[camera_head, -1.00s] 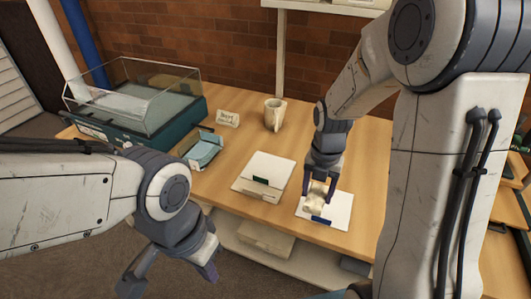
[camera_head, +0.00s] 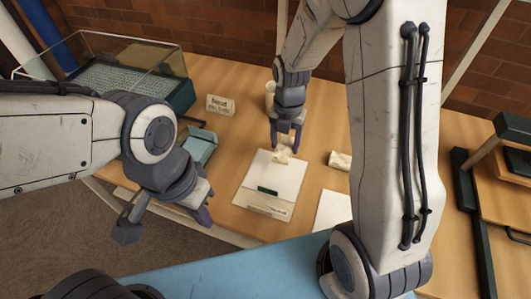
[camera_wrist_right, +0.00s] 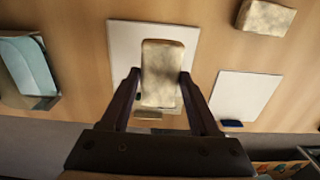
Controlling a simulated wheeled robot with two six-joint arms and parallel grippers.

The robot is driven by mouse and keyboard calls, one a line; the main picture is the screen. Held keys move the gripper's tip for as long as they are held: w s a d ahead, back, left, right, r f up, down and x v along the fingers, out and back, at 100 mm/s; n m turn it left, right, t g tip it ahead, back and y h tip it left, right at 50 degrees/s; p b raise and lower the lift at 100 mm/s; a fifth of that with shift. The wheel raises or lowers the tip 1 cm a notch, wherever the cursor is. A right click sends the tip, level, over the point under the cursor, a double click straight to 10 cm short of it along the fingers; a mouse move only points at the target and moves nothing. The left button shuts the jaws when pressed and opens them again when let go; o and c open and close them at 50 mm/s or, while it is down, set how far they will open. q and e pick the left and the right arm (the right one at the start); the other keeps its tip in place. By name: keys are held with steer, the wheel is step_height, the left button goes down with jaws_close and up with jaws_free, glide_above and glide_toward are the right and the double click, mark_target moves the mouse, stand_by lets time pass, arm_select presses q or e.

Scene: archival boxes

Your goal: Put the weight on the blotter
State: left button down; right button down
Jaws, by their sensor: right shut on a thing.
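My right gripper (camera_head: 285,152) is shut on a cream, stone-like weight (camera_wrist_right: 162,72). In the head view the weight sits over the far edge of a white board (camera_head: 268,180) with a dark green tab; I cannot tell whether it touches. In the right wrist view the board (camera_wrist_right: 125,45) shows behind the weight. A second white sheet (camera_head: 332,212), partly hidden by my arm, lies to the right; its blue tab (camera_wrist_right: 231,124) shows in the wrist view. Which one is the blotter is unclear. My left gripper (camera_head: 165,222) is open and empty, left of the boards.
A second cream block (camera_head: 340,160) lies on the wooden table right of the held weight. A light-blue item (camera_head: 198,148) lies in a grey tray at left. A sign (camera_head: 220,105), a mug (camera_head: 270,93) and a glass-covered case (camera_head: 120,70) stand behind. Dark frames are at right.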

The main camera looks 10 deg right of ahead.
steer(key=w+a+f, duration=0.2)
steer(key=a, duration=0.1)
steer(key=w+a+f, duration=0.1)
steer(key=a, duration=0.1)
steer(key=shift+w+f+p, duration=0.1)
steer(key=shift+f+p, duration=0.2)
steer(key=shift+f, duration=1.95)
steer(key=shift+f, duration=0.15)
steer(key=shift+c, duration=0.6)
jaws_free()
